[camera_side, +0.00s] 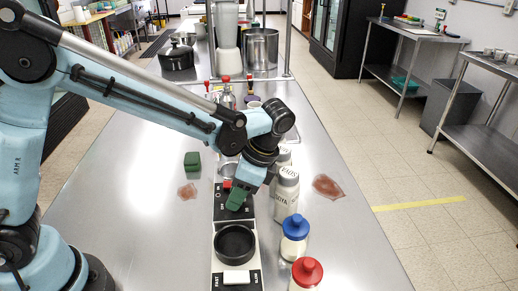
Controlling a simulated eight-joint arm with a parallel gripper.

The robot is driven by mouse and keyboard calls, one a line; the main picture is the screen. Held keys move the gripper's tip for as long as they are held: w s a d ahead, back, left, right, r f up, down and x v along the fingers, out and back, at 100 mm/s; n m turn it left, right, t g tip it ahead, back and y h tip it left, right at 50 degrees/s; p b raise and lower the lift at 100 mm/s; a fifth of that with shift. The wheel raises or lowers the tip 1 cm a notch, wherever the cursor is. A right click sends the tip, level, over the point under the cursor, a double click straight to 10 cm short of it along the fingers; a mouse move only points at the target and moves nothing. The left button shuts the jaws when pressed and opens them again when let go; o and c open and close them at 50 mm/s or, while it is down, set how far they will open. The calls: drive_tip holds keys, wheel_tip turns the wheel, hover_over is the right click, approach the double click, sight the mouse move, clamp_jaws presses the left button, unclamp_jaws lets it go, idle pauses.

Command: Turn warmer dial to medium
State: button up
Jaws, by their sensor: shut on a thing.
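My gripper (238,194) is over the narrow black-and-white unit on the counter, pointing down. It is shut on a green block-like piece (236,200), just above or touching the unit's black panel (234,214); I cannot tell which. A small red part (228,184) shows beside my gripper. I cannot make out the warmer dial or its setting; my gripper hides part of the panel.
White bottles (287,192) stand close on the right, with a blue-capped jar (294,238) and a red-capped jar (306,274) nearer. Reddish patches (327,187) lie on the counter. The counter's left side is mostly clear.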

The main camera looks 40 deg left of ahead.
drive_tip(key=shift+d+m, duration=0.1)
drive_tip(key=shift+m, duration=0.2)
idle(0.4)
drive_tip(key=o, duration=1)
drive_tip(key=shift+o, duration=0.2)
drive_tip(key=v, duration=1.2)
drive_tip(key=shift+s, duration=0.15)
drive_tip(key=n+t+h, duration=0.3)
drive_tip(key=n+t, duration=0.1)
drive_tip(key=n, duration=0.1)
hover_over(225, 200)
drive_tip(key=s+a+f+n+t, duration=0.3)
drive_tip(key=s+a+n+t, duration=0.2)
drive_tip(key=a+n+t, duration=0.1)
drive_tip(key=shift+a+n+h, duration=0.3)
drive_tip(key=shift+n, duration=0.3)
